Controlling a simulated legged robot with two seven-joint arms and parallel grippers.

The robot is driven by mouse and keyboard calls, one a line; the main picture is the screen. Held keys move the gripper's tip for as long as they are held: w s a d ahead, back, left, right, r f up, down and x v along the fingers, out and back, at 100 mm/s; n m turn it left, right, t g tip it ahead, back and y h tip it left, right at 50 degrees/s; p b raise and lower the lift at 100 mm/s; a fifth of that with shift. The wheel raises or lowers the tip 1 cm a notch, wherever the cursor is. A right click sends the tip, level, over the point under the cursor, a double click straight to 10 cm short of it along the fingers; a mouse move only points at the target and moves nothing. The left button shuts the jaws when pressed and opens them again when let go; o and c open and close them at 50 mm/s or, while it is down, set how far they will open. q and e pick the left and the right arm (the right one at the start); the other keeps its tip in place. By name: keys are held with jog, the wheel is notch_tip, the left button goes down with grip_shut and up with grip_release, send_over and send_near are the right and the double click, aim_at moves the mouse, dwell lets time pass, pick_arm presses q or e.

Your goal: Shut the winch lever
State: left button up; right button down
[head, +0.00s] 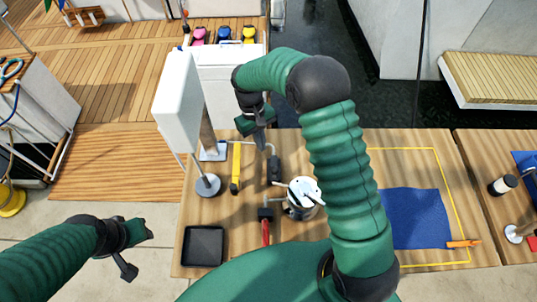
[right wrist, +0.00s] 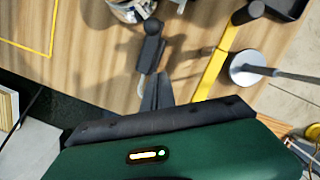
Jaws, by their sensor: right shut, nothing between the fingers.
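The winch (head: 301,207) is a silver drum with a white top, standing on the wooden table. It shows partly at the top edge of the right wrist view (right wrist: 128,10). A dark-gripped handle (head: 274,168) with a bent grey rod is just left of the winch; its dark grip also shows in the right wrist view (right wrist: 151,50). I cannot tell if this handle is the winch lever. My right gripper (head: 260,141) is shut and empty beside the rod; its fingers (right wrist: 157,92) point toward the grip. My left gripper (head: 136,252) is away at lower left, its jaw unclear.
A yellow bar (head: 236,167), a round-based post (head: 208,185), a red-handled tool (head: 266,230) and a black tray (head: 203,246) are on the left part of the table. A white panel (head: 178,100) stands behind them. A blue cloth (head: 415,218) lies at right.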

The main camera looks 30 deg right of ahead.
jog(key=s+f, duration=0.1)
jog(key=s, duration=0.1)
jog(key=s+f+p, duration=0.1)
jog(key=s, duration=0.1)
jog(key=s+f, duration=0.1)
jog(key=s, duration=0.2)
jog(key=shift+a+f+p, duration=0.15)
jog(key=shift+a+p, duration=0.2)
jog(key=shift+a, duration=0.05)
jog(key=shift+w, duration=0.1)
